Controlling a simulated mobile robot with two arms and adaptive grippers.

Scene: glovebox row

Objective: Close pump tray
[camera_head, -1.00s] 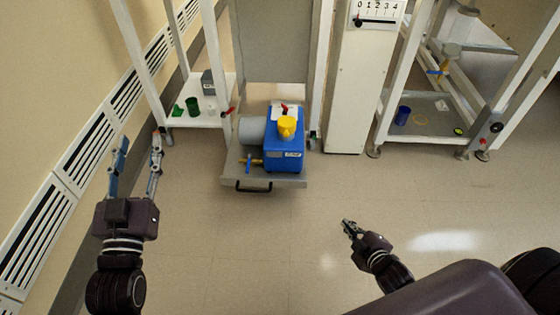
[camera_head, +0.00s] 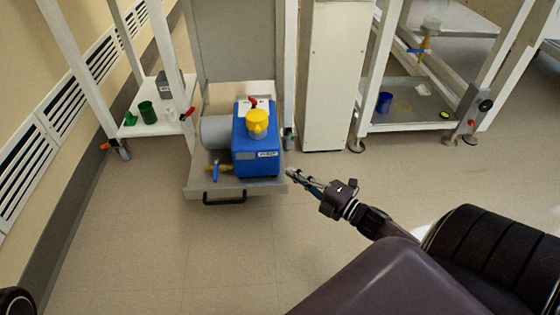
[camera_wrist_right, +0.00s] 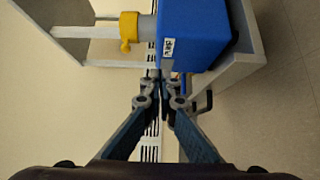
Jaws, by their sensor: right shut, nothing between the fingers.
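The pump tray (camera_head: 262,187) is a grey pull-out shelf that sticks out from under a white frame. It has a black handle (camera_head: 224,199) on its front. A blue pump (camera_head: 256,158) with a grey motor and yellow cap sits on it. My right gripper (camera_head: 290,173) is shut and empty, just right of the tray's front right corner. In the right wrist view, its closed fingertips (camera_wrist_right: 154,76) overlap the pump's lower edge; whether they touch anything is unclear. The tray edge (camera_wrist_right: 252,55) and handle (camera_wrist_right: 206,102) show beyond them. My left gripper is out of view.
A white shelf (camera_head: 160,126) with a green cup (camera_head: 147,112) stands left of the tray. A white cabinet (camera_head: 324,80) stands to the right, then a frame with a blue cup (camera_head: 384,102). The floor in front of the tray is clear.

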